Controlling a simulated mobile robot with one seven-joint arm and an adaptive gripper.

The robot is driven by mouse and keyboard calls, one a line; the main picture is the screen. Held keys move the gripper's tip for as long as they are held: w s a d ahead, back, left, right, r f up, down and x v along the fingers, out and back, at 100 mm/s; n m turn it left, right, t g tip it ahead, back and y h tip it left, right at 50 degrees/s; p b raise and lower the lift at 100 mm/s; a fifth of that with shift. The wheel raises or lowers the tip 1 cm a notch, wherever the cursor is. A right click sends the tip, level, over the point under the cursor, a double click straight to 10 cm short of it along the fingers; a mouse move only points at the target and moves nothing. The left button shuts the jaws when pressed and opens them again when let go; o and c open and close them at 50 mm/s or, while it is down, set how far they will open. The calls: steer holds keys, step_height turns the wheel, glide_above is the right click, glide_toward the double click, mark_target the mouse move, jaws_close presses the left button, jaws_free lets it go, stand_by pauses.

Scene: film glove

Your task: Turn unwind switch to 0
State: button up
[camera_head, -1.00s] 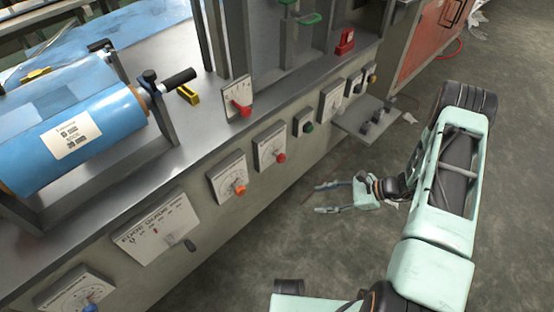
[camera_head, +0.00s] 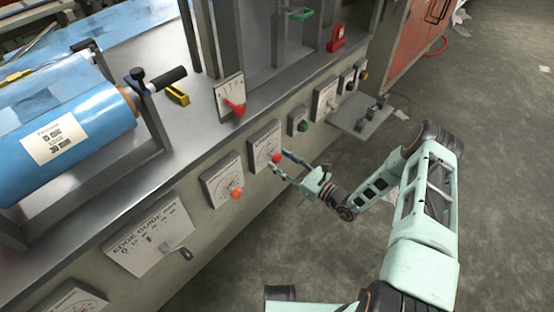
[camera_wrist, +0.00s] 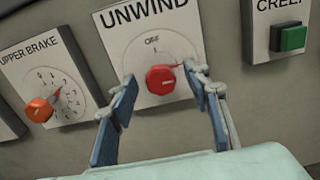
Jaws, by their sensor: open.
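The unwind switch is a red knob (camera_wrist: 161,79) on a white plate (camera_wrist: 116,38) marked UNWIND, with OFF printed above the knob. In the wrist view the knob's pointer aims to the right and slightly up, away from OFF. In the head view the red knob (camera_head: 275,158) sits on the machine's front panel. My gripper (camera_wrist: 158,84) is open, with one blue-grey finger on each side of the knob. Whether the fingertips touch the knob I cannot tell. My gripper also shows in the head view (camera_head: 281,164) just in front of the plate.
The orange upper brake knob (camera_wrist: 40,109) is to the left and the green creep button (camera_wrist: 289,37) to the right. A small shelf (camera_head: 362,117) juts out farther right. The floor (camera_head: 260,255) in front is clear.

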steer(key=shift+x, duration=1.15)
steer(key=c, duration=1.2)
steer(key=shift+o, duration=0.2)
